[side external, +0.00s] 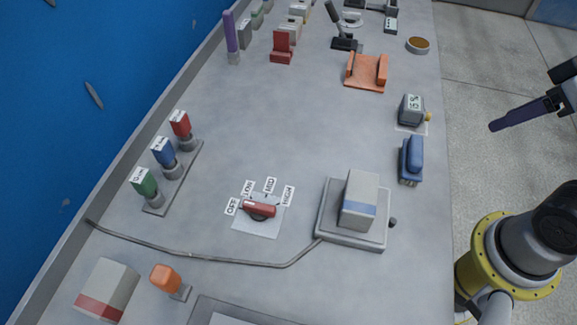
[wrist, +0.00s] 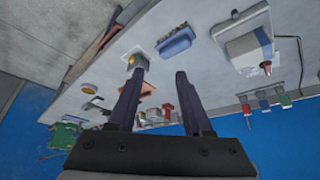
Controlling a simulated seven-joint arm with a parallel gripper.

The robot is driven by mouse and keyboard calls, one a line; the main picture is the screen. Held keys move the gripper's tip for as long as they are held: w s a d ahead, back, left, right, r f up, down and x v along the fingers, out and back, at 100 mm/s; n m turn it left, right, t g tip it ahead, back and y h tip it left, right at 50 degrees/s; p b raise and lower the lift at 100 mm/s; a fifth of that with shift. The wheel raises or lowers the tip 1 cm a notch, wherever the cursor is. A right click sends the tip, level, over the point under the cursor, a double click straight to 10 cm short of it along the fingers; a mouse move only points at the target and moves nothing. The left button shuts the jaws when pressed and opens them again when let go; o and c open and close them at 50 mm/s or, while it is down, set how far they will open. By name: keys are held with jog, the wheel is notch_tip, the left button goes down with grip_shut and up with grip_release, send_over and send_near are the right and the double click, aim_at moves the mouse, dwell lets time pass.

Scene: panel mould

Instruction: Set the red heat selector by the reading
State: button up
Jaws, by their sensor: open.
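The red heat selector (side external: 259,209) is a red lever-like knob on a pale plate (side external: 262,229) on the bench. Small tags reading OFF, LOW, MID and HIGH fan around its far side. The knob lies roughly left to right; which tag it points to is not clear. A small grey meter (side external: 411,107) at the bench's right side shows a reading that looks like 15%, with a yellow knob on its side. My gripper (side external: 520,115) is off the bench's right edge, away from the selector. In the wrist view its purple fingers (wrist: 160,75) are apart with nothing held.
A scale-like base (side external: 352,238) with a grey block stands right of the selector. A blue clip-like object (side external: 411,160) lies near the right edge. Green, blue and red upright pieces (side external: 163,152) stand on a strip at left. A cable (side external: 200,257) crosses in front.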

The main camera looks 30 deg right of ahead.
jog(key=w+r, duration=0.4)
jog(key=r, duration=0.2)
jog(key=w+a+r+n+g+y, duration=0.1)
jog(key=w+a+r+n, duration=0.25)
jog(key=w+a, duration=0.5)
jog(key=n+g+h, duration=0.1)
jog(key=n+g, duration=0.3)
jog(key=n, duration=0.2)
send_over(259, 205)
notch_tip(259, 205, down, 15)
jog(key=shift+m, duration=0.25)
notch_tip(259, 205, down, 13)
grip_shut()
